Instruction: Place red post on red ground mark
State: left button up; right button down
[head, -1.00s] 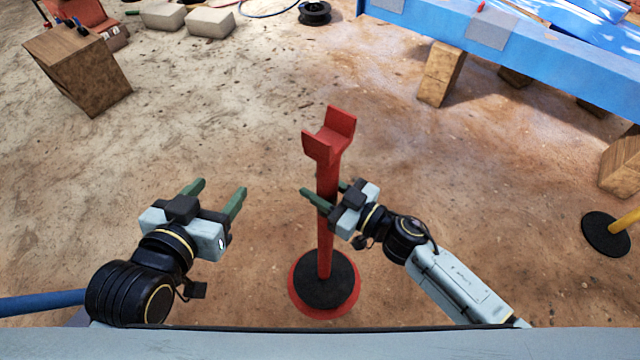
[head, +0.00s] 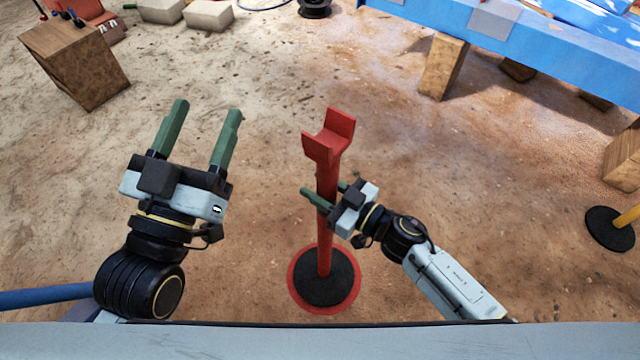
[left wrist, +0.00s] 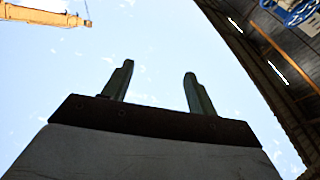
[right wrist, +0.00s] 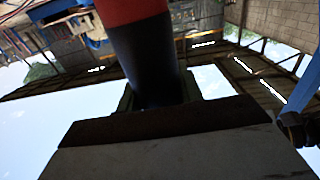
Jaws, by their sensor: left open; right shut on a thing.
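The red post (head: 327,218) stands upright with a U-shaped cradle (head: 329,137) on top and a round black base (head: 324,278). Its base sits over the red ground mark (head: 296,293), which shows as a red ring around it. My right gripper (head: 325,193) is shut on the post's shaft, below the cradle. In the right wrist view the post (right wrist: 140,50) stands between the fingers, red above and dark below. My left gripper (head: 202,125) is open and empty, left of the post. In the left wrist view its fingers (left wrist: 158,85) are apart against sky.
A wooden block (head: 75,65) stands at upper left, with pale blocks (head: 208,15) beyond. A blue beam (head: 560,50) on wooden supports (head: 443,66) lies at upper right. A yellow post with a black base (head: 608,228) stands at right. The ground behind the red post is clear.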

pick_arm(q)
jog(key=shift+s+r+t+h, duration=0.2)
jog(key=shift+s+r+t, duration=0.1)
jog(key=shift+r, duration=0.2)
jog(key=shift+s+r+t+h, duration=0.2)
jog(key=shift+r+t, duration=0.1)
jog(key=shift+r, duration=0.2)
pick_arm(e)
jog(key=shift+w+f, duration=0.1)
jog(key=shift+f, duration=0.1)
jog(key=c, duration=1.3)
grip_release()
jog(key=shift+f, duration=0.3)
jog(key=o, duration=0.4)
